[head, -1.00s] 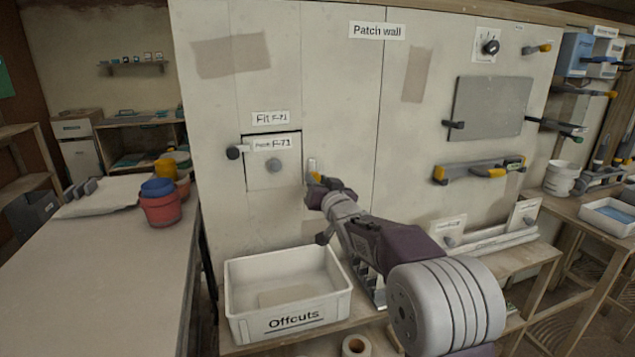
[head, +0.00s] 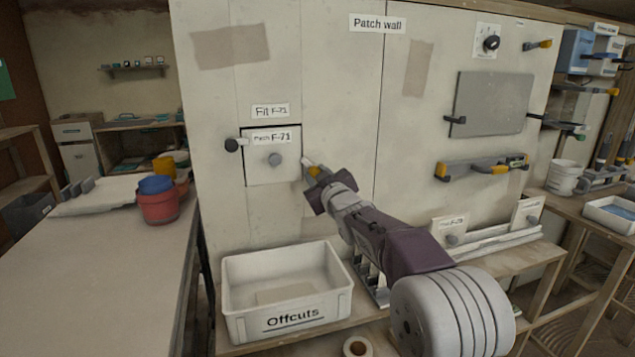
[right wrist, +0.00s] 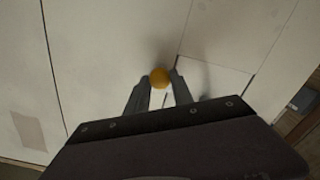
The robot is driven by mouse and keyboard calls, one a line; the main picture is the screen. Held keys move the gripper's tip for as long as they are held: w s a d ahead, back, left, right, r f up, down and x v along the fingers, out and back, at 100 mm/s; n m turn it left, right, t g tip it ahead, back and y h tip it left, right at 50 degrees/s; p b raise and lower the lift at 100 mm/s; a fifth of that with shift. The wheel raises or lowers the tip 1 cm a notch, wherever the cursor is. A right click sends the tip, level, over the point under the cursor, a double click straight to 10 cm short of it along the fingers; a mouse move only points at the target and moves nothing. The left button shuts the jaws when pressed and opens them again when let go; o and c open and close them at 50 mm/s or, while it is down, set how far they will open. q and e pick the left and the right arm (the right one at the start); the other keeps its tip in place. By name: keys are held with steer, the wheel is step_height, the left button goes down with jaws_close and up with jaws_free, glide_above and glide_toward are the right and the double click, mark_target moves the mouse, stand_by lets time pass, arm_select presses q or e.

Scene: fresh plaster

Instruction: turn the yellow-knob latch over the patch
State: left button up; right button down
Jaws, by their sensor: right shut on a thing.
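The patch (head: 262,170), a pale square panel labelled F-71 with a round grey knob in its middle, sits in the opening of the wall. At its right edge is the latch, a short white bar (head: 306,161) with a yellow knob (head: 314,170). The bar tilts up and left, its end close to the patch's edge; I cannot tell how far it overlaps. My right gripper (head: 317,177) is shut on the yellow knob. In the right wrist view the knob (right wrist: 159,77) sits between the two fingertips (right wrist: 158,86). My left gripper is out of view.
A dark-knobbed latch (head: 232,145) is at the patch's left edge. Below stands the white Offcuts bin (head: 290,312) on a bench. A grey panel (head: 490,105) and a level (head: 480,167) are on the wall to the right. Red and blue buckets (head: 158,205) stand at left.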

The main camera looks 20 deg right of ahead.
steer(key=shift+f+n+b, duration=0.1)
steer(key=shift+n+b, duration=1.85)
steer(key=shift+n, duration=2.95)
steer(key=c, duration=1.1)
jaws_free()
